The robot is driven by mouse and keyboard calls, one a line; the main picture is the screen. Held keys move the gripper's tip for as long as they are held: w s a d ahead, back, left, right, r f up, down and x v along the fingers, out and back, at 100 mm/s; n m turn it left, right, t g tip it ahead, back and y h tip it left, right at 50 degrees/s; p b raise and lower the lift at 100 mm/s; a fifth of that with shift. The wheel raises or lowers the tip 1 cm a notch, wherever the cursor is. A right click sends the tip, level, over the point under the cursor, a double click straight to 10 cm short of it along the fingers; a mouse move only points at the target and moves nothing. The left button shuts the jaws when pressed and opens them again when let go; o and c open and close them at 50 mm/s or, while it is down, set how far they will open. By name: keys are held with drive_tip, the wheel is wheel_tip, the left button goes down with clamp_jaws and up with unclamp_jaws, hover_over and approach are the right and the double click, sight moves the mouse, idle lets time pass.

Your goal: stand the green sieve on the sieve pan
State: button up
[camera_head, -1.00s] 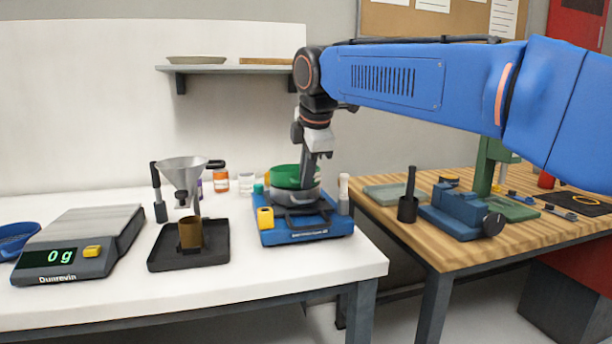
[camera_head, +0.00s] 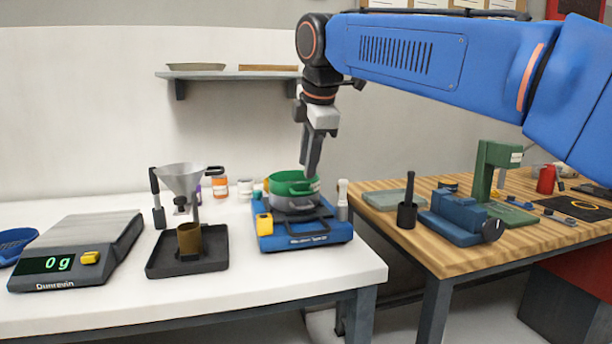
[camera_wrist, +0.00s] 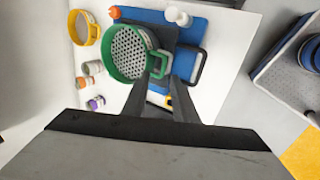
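The green sieve (camera_head: 283,189) sits on top of the grey sieve pan (camera_head: 292,204), on the blue shaker (camera_head: 304,239). It looks about level; the exact seating of the rim is too small to tell. In the wrist view the sieve (camera_wrist: 108,57) shows its perforated floor from above, with its green handle at the lower right. My gripper (camera_head: 313,174) is just above the sieve's right side. In the wrist view my gripper (camera_wrist: 162,75) has its fingertips slightly apart near the handle, with nothing visibly lifted between them.
A funnel stand (camera_head: 188,250) and a scale (camera_head: 78,250) reading 0 g stand to the left. Small jars (camera_head: 220,187) stand behind the shaker, and a white-capped bottle (camera_head: 342,195) stands at its right. A wooden bench (camera_head: 440,255) with a blue vice (camera_head: 452,220) is at the right.

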drive_tip(key=v, duration=0.5)
drive_tip(key=shift+s+r, duration=0.15)
drive_tip(key=shift+r, duration=0.15)
drive_tip(key=s+d+f+m+h, duration=0.1)
drive_tip(key=s+d+f+m, duration=0.5)
drive_tip(key=d+f, duration=0.35)
drive_tip(key=s+d+f+m, duration=0.5)
drive_tip(key=d+f, duration=0.3)
drive_tip(key=d, duration=0.2)
drive_tip(key=s+d+f+m, duration=0.4)
drive_tip(key=s+f, duration=0.3)
drive_tip(key=f, duration=0.3)
drive_tip(key=s+d+f+m, duration=0.5)
drive_tip(key=s+f, duration=0.3)
drive_tip(key=f, duration=0.3)
drive_tip(key=shift+s+f+m+h, duration=0.2)
drive_tip(key=shift+f+m+h, duration=0.15)
drive_tip(key=shift+m, duration=0.45)
